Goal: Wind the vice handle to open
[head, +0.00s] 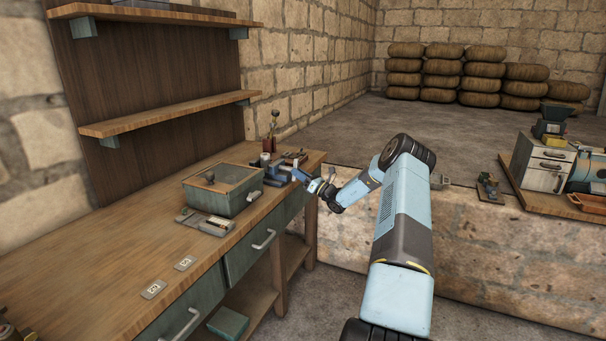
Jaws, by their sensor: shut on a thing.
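The vice (277,174) is a small dark blue-grey block on the far end of the wooden workbench, near its right front edge. My gripper (303,176) is at the right side of the vice, reaching in from the right over the bench edge. It is shut on the vice handle; the handle is too small and too covered by the fingers to make out its angle. How far apart the vice jaws stand cannot be told from here.
Small items and a slim upright object (273,128) stand behind the vice. A stone ledge (450,235) runs at the right. Two shelves (165,115) hang above.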

